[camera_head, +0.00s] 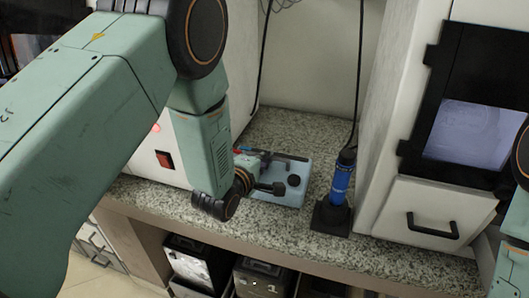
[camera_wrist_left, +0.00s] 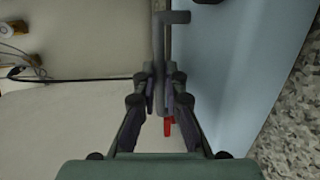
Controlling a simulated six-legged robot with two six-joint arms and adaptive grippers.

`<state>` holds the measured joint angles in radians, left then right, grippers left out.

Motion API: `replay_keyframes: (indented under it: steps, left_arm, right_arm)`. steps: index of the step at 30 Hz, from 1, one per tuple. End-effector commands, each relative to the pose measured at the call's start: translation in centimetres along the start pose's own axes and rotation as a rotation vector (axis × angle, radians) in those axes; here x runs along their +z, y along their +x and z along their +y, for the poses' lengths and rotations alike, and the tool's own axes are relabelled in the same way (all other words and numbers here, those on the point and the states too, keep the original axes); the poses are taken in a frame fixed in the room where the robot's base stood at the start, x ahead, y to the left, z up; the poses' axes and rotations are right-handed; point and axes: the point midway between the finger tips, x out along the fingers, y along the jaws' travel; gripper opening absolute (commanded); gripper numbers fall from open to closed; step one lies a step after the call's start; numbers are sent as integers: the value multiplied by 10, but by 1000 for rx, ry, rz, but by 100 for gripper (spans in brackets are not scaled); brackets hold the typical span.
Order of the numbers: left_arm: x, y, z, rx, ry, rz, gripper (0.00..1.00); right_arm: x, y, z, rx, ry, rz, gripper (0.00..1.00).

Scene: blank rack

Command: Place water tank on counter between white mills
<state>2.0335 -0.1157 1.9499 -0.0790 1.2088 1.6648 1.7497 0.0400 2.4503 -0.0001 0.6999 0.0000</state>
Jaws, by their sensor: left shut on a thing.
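The light blue water tank (camera_head: 288,190) stands on the speckled counter (camera_head: 290,232) between the two white mills. It has a dark cap and a dark spout on its front. My left gripper (camera_head: 265,157) is at the top of the tank, partly hidden by my own arm. In the left wrist view, its fingers (camera_wrist_left: 163,88) are shut on the tank's grey handle (camera_wrist_left: 159,40), with the tank's blue side (camera_wrist_left: 225,75) to the right. The left mill (camera_head: 165,150) has a red switch; the right mill (camera_head: 425,195) has a dark-framed window. My right gripper is out of view.
A blue cylindrical tool (camera_head: 342,180) stands in a black base on the counter, right of the tank, with a black cable rising from it. Black bins (camera_head: 262,280) sit under the counter. Some bare counter lies in front of the tank.

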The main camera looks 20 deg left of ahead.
Motion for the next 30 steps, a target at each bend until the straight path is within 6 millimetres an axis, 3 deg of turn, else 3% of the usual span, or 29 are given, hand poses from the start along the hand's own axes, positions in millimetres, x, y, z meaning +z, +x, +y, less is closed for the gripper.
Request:
replay_keyframes:
  steps: [12, 13, 20, 30]
  left_arm:
    - [0, 1, -2, 5, 0, 0, 0]
    - [0, 0, -6, -9, 0, 0, 12]
    - [0, 0, -4, -5, 0, 0, 31]
    - [0, 0, -3, -2, 0, 0, 33]
  right_arm:
    - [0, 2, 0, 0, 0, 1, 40]
    - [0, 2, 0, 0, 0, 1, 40]
    - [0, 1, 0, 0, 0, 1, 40]
    - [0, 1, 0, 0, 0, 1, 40]
